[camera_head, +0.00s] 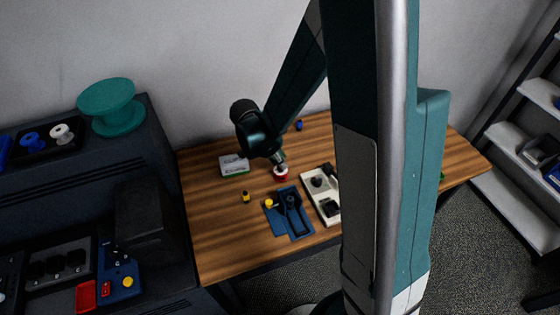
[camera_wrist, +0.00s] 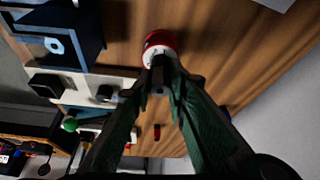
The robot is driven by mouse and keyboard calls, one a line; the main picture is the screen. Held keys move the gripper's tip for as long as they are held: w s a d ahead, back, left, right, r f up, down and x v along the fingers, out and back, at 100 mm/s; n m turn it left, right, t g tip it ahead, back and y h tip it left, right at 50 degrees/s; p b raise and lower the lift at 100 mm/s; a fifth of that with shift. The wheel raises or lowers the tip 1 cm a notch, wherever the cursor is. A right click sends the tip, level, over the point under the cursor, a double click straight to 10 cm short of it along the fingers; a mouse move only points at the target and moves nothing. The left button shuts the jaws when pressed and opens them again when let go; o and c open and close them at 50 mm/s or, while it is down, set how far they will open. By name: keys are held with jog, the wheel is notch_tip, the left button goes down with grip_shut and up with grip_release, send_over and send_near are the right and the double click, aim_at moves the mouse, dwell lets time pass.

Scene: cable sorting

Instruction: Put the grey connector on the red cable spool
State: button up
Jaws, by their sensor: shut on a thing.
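The red cable spool (camera_head: 281,175) stands on the wooden table, with a pale top face. It also shows in the wrist view (camera_wrist: 160,40), just beyond my fingertips. My gripper (camera_head: 280,159) points down right above the spool. In the wrist view my gripper (camera_wrist: 161,78) is shut on a small grey piece, which appears to be the grey connector (camera_wrist: 159,88). The connector is mostly hidden between the fingers. Its lower end is at or very near the spool's top; I cannot tell whether they touch.
A blue item (camera_head: 299,125) is behind. The table's left front is clear.

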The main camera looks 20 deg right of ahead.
jog(key=shift+f, duration=0.2)
jog(key=o, duration=0.9)
jog(key=shift+r, duration=0.2)
jog(key=shift+p+v, duration=0.4)
jog(key=shift+v, duration=5.55)
jog(key=shift+r, duration=0.1)
